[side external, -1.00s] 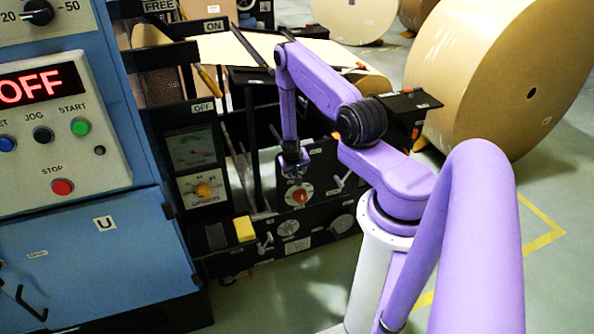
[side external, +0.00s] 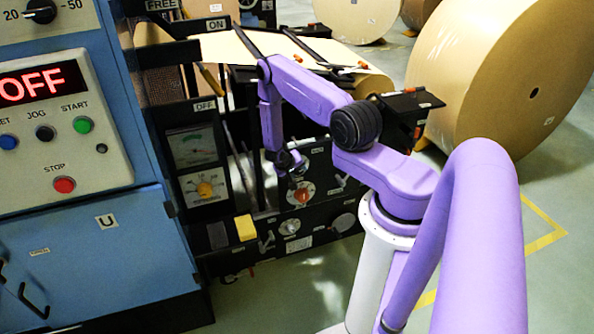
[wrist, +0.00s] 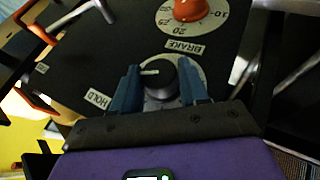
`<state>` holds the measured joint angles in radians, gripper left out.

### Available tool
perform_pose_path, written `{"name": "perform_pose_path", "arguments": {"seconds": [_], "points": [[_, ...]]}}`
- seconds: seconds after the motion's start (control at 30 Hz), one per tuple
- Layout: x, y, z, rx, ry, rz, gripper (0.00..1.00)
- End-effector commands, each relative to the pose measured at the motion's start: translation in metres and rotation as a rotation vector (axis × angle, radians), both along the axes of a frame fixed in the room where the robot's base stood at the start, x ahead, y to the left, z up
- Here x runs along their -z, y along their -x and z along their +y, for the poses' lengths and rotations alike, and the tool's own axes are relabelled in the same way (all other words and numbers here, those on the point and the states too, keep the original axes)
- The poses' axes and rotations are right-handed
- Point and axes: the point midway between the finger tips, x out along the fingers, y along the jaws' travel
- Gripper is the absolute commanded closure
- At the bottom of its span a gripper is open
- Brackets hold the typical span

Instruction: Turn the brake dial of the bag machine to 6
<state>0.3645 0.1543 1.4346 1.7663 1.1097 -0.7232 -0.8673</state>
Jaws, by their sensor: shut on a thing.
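In the wrist view a black knob (wrist: 160,76) with a white pointer line sits on a pale round plate. The line points left in that view. A BRAKE label (wrist: 185,48) lies just above the knob there. My gripper (wrist: 158,85) has its blue fingers on both sides of the knob and is shut on it. Any numbers around the knob are hidden or too dark to read. In the side view my gripper (side external: 291,163) is at the dark panel of the bag machine (side external: 322,205), and the black knob cannot be made out there.
An orange knob (wrist: 190,9) with a numbered scale is close to the black knob; it also shows in the side view (side external: 303,195). A HOLD label (wrist: 100,98) and a metal lever (wrist: 80,14) are nearby. A blue cabinet (side external: 90,255) with an OFF display stands left.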

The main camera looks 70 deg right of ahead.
Motion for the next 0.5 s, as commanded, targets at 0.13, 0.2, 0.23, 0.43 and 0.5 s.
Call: {"name": "perform_pose_path", "arguments": {"seconds": [0.13, 0.2, 0.23, 0.43, 0.5], "points": [[-0.0008, -0.0013, -0.0006, 0.001, 0.004, -0.004, 0.87], [-0.0008, -0.0014, -0.0007, 0.000, 0.003, -0.005, 0.87], [-0.0009, -0.0014, -0.0007, 0.000, 0.003, -0.005, 0.50], [-0.0005, -0.0010, -0.0005, 0.000, 0.002, -0.003, 0.31], [-0.0005, -0.0008, -0.0005, 0.000, 0.002, -0.003, 0.31]]}}
